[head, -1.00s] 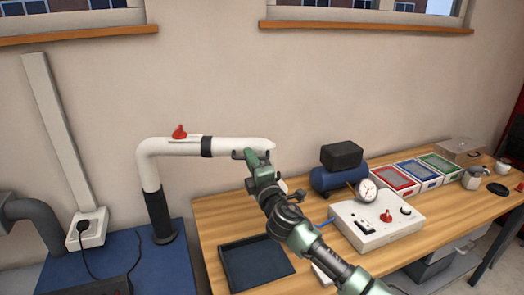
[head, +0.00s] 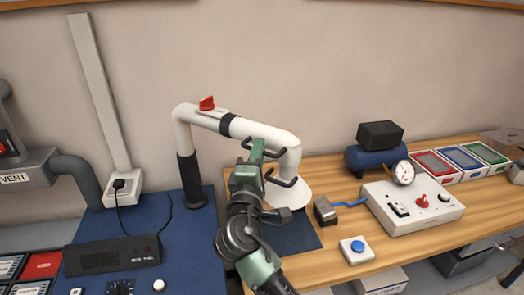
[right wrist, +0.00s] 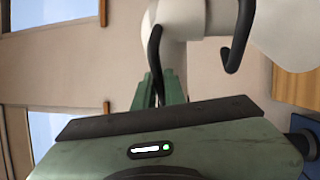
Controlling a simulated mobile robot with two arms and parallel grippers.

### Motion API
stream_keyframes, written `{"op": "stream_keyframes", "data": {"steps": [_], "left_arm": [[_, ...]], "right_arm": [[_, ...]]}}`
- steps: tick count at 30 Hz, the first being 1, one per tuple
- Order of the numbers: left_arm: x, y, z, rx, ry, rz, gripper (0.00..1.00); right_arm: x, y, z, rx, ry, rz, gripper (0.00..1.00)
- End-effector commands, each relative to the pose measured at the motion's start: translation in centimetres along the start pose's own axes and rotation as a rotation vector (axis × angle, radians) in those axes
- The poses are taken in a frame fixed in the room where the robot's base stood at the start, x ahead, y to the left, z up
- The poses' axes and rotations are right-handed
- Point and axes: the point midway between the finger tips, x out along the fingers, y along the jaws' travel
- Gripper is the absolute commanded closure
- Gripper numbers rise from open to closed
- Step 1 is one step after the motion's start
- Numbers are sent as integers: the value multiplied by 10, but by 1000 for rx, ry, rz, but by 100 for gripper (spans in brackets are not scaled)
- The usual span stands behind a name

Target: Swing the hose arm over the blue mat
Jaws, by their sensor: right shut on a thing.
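The white hose arm (head: 255,130) rises from a black post and bends over to the right, ending in a white cone hood (head: 289,192). A dark blue mat (head: 302,238) lies on the wooden bench. The hood covers its back part in the head view; I cannot tell how high above it the hood hangs. My right gripper (head: 281,168) is shut on the hose arm's outer end by the hood. In the right wrist view its two black hooked fingers (right wrist: 197,45) show against the white hose (right wrist: 185,22). My left gripper is out of view.
Right of the mat are a small metal block (head: 325,211), a white box with a blue button (head: 357,249) and a control box with a gauge (head: 412,208). Colored trays (head: 465,160) stand farther right. A blue bench (head: 195,240) with a black panel is at left.

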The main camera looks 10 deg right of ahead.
Motion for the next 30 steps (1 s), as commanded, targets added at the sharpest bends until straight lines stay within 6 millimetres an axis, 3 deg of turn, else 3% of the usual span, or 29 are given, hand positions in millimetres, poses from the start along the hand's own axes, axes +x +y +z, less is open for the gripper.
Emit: {"op": "stream_keyframes", "data": {"steps": [5, 6, 8, 20, 30], "left_arm": [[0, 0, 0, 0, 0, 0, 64], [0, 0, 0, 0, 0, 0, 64], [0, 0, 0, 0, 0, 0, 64], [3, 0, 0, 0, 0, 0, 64], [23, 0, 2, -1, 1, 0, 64]], "right_arm": [[0, -2, -1, -1, 2, -3, 100], [0, -1, -1, -1, 2, -3, 84], [0, -1, 0, -1, 2, -2, 68], [-6, -2, -1, 0, 3, -2, 68], [-61, -4, -1, 2, 4, -2, 68]]}}
